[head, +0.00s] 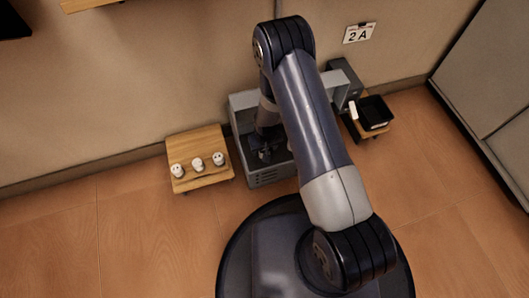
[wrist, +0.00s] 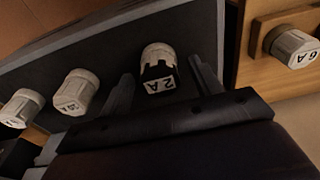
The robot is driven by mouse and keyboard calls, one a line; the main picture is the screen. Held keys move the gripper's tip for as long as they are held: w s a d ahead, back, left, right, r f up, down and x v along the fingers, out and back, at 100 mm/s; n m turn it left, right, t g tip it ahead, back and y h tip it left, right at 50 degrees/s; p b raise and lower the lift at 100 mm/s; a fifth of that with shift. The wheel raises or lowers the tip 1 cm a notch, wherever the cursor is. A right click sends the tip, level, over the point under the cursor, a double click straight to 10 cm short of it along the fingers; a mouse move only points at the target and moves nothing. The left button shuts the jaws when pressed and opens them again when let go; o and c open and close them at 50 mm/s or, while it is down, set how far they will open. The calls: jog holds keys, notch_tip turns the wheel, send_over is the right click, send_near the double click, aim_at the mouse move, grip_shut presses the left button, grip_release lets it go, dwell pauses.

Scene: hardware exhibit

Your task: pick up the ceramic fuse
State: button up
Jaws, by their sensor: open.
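In the wrist view a white ceramic fuse marked "2 A" (wrist: 158,66) sits on a dark panel (wrist: 110,48). My gripper (wrist: 161,70) is open, with one finger to each side of the "2 A" fuse in the picture. I cannot tell whether the fingers touch it. In the head view my gripper (head: 262,152) is inside the grey housing (head: 270,178), and the fuses there are hidden by my arm.
A small wooden stand (head: 206,181) with three white fuses (head: 197,164) is left of the housing. A fuse marked "6 A" (wrist: 290,46) is at right in the wrist view. A black tray (head: 375,111) is right of the housing.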

jog(key=shift+f, duration=0.1)
jog(key=shift+c, duration=0.3)
jog(key=c, duration=1)
notch_tip(320, 180, up, 28)
jog(key=p, duration=1)
